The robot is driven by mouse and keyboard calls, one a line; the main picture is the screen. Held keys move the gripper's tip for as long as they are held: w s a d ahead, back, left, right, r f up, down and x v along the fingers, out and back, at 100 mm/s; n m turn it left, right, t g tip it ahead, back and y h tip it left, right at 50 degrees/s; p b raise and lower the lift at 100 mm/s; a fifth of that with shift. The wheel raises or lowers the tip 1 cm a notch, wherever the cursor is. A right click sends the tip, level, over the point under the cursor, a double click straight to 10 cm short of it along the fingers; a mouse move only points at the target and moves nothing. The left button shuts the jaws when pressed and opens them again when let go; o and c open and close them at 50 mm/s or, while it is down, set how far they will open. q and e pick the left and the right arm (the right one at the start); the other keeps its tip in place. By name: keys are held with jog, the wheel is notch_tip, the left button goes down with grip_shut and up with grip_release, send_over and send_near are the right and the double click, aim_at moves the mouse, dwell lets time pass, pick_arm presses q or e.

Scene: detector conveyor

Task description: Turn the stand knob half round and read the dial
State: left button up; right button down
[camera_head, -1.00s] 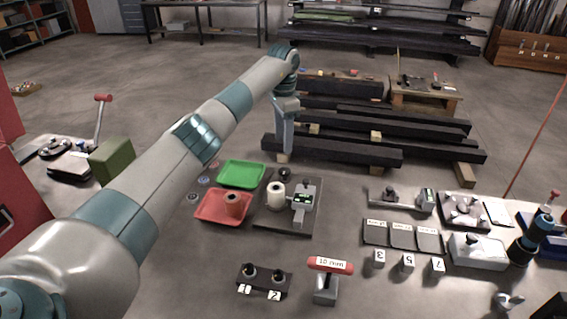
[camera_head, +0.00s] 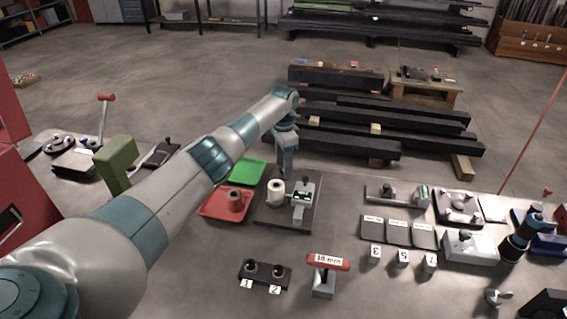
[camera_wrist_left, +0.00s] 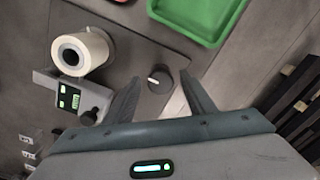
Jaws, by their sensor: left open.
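The stand is a dark plate (camera_head: 268,222) carrying a white cylinder (camera_head: 276,194) and a grey gauge with a green lit display (camera_head: 303,195). The display is too small to read; the gauge also shows in the left wrist view (camera_wrist_left: 70,99). The round black knob (camera_wrist_left: 158,80) with a white mark sits on the plate, right of the white cylinder in that view. My left gripper (camera_head: 288,174) points down over the plate's far edge and hides the knob in the head view. In the wrist view its open fingers (camera_wrist_left: 159,77) frame the knob, with nothing gripped.
A green tray (camera_head: 258,165) and a red tray (camera_head: 207,214) with a brown cylinder (camera_head: 235,200) lie left of the stand. A red-handled 10 mm tool (camera_head: 327,263) and a dark two-hole block (camera_head: 252,279) are nearer. Black beams (camera_head: 330,143) lie beyond.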

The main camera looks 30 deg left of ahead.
pick_arm(q)
jog(key=c, duration=0.9)
jog(key=shift+c, duration=0.7)
